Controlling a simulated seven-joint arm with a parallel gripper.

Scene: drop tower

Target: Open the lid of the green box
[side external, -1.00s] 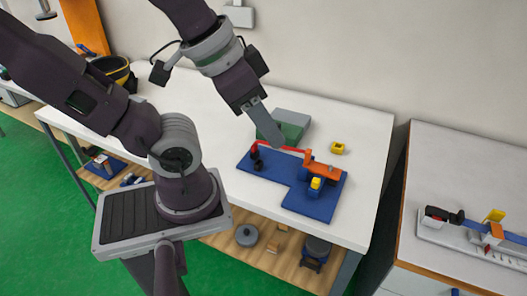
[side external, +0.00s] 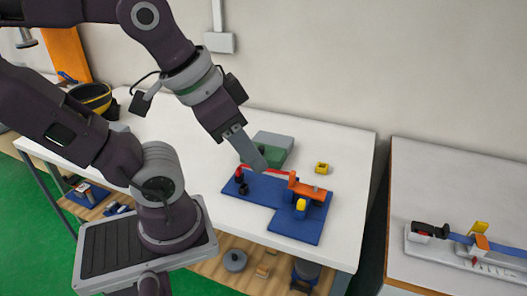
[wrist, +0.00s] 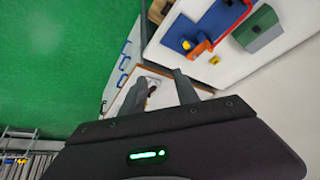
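The green box (side external: 271,156) stands at the back of the white table, behind the blue board. Its grey lid (side external: 275,140) appears to lie flat on top. The green box also shows at the upper right of the wrist view (wrist: 263,36). My gripper (side external: 259,164) points down in front of the box in the side view and hides part of it. I cannot tell its height above the board. In the wrist view, the two fingers of my gripper (wrist: 162,75) stand apart with nothing held between them.
A blue board (side external: 297,229) with an orange part (side external: 306,189), a red bar and a yellow block lies in front of the box. A small yellow block (side external: 321,168) sits to the right. The table's left part is mostly clear. A second bench (side external: 440,180) stands at right.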

